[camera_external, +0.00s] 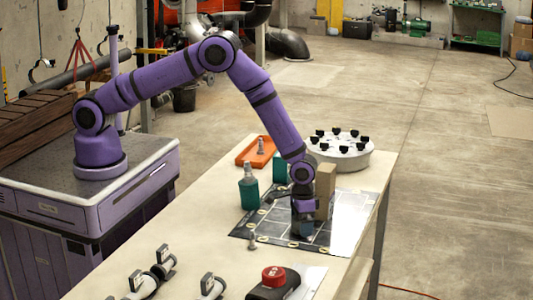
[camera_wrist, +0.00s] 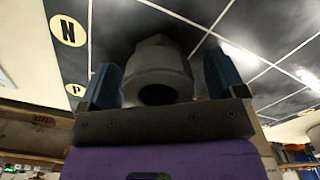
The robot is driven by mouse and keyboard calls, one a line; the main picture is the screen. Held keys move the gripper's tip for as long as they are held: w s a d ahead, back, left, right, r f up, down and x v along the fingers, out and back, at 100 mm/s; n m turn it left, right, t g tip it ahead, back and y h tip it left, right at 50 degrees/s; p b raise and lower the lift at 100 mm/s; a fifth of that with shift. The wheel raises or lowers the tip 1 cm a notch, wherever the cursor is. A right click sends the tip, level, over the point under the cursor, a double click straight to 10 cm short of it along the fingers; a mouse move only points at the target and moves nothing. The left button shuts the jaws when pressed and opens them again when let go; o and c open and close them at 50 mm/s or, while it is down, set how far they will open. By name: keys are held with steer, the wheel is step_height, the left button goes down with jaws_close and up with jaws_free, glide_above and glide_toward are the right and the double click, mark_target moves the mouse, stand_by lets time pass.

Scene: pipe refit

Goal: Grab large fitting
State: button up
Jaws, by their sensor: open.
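The large fitting (camera_wrist: 158,70), a thick grey ring-shaped part with a dark bore, shows in the wrist view between the two blue fingers of my gripper (camera_wrist: 160,85). A gap shows on each side of it, and my gripper is open. In the external view my gripper (camera_external: 304,229) points down low over the dark gridded mat (camera_external: 262,236) on the table. I cannot make out the large fitting there; the gripper seems to hide it. A smaller grey fitting (camera_external: 252,242) stands near the mat's front left part.
A green bottle (camera_external: 249,190) and a tan box (camera_external: 325,190) stand close to my gripper. Behind are an orange tray (camera_external: 250,154) and a white round holder (camera_external: 340,156) with black pieces. A red-topped device (camera_external: 273,277) and pipe parts (camera_external: 150,275) lie in front.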

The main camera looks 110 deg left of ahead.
steer(key=c, duration=1)
steer(key=shift+r, duration=0.1)
steer(key=shift+c, duration=0.2)
